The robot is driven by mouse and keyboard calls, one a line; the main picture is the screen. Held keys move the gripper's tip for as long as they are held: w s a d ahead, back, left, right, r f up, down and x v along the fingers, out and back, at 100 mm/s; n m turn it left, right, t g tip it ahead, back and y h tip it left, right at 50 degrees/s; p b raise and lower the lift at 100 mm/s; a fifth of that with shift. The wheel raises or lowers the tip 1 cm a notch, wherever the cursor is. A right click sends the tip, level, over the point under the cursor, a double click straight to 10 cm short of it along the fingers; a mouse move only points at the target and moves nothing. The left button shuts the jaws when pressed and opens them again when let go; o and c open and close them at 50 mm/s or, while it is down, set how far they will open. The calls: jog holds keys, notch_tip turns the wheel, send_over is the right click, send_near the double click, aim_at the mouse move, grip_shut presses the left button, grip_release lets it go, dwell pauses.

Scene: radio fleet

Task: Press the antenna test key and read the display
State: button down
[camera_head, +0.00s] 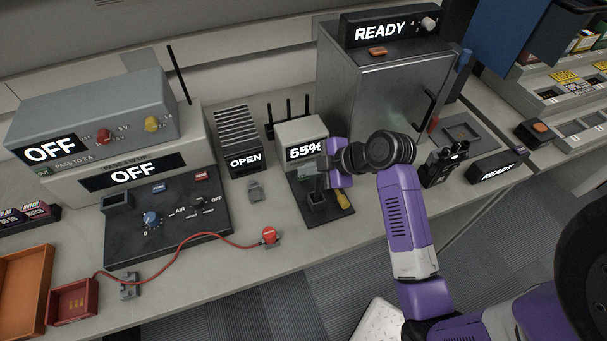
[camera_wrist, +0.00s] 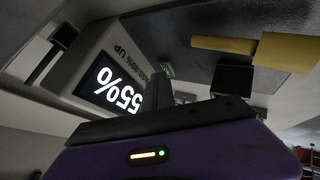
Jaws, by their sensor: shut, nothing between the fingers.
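The antenna tester (camera_head: 300,131), a light grey box with several black antennas, stands at the back of the bench. Its display reads 55% in the head view (camera_head: 305,151) and in the wrist view (camera_wrist: 112,90), where it appears turned over. My gripper (camera_head: 323,174) is shut and empty, low over the plate in front of the display. I cannot tell whether the fingers touch the key.
A dark socket (camera_head: 317,199) and a yellow piece (camera_head: 343,199) are on the plate near my gripper. A metal cabinet (camera_head: 378,88) with a READY display stands behind right. A ribbed box (camera_head: 239,137) reading OPEN is at left. A red cable (camera_head: 184,240) crosses the front bench.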

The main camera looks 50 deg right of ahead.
aim_at(307, 178)
jog(key=shift+r+p, duration=0.55)
jog(key=shift+r, duration=0.15)
jog(key=shift+r, duration=0.1)
notch_tip(307, 178, up, 5)
jog(key=p, duration=0.4)
dwell(0.8)
